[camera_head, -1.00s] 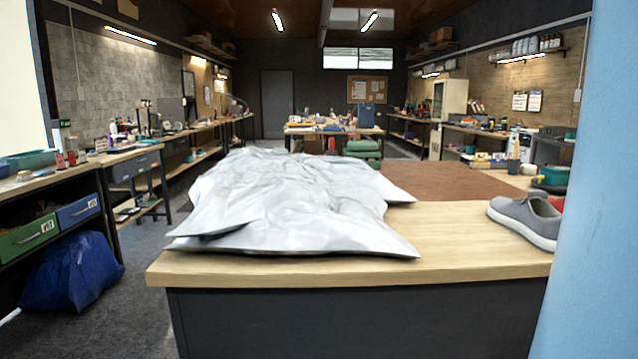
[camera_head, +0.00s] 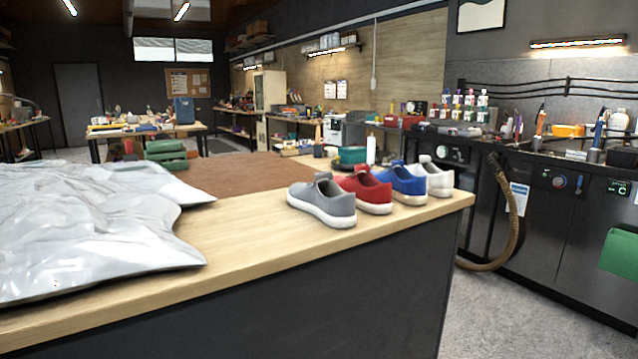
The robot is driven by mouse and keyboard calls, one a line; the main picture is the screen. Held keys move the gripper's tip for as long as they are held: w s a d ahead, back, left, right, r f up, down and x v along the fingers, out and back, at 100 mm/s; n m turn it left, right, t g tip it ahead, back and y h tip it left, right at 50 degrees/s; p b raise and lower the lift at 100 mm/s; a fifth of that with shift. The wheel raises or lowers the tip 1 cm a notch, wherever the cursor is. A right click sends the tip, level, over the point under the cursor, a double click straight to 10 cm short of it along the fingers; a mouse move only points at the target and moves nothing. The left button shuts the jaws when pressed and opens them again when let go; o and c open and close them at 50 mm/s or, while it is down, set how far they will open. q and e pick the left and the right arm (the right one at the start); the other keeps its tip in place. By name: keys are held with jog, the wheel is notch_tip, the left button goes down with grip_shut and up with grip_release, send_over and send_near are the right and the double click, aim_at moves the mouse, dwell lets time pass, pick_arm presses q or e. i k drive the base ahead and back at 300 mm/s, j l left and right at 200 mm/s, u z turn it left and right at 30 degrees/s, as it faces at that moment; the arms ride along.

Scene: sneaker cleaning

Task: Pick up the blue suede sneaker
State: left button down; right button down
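The blue sneaker (camera_head: 402,185) stands upright on the wooden worktable near its right end, with a white sole. It is in a row of shoes, between a red sneaker (camera_head: 364,190) on its left and a white sneaker (camera_head: 436,178) on its right. A grey sneaker (camera_head: 322,203) stands at the left end of the row. The red sneaker overlaps part of the blue one from this view. Neither of my grippers shows in the head view.
A crumpled silvery-white sheet (camera_head: 90,225) covers the table's left part. The wooden tabletop (camera_head: 245,225) is bare between sheet and shoes. A brown mat (camera_head: 240,175) lies behind. A dark bench (camera_head: 560,195) with bottles and a hose (camera_head: 510,225) stands right, across a strip of floor.

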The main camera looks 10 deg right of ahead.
aim_at(408, 189)
jog(key=z, duration=0.7)
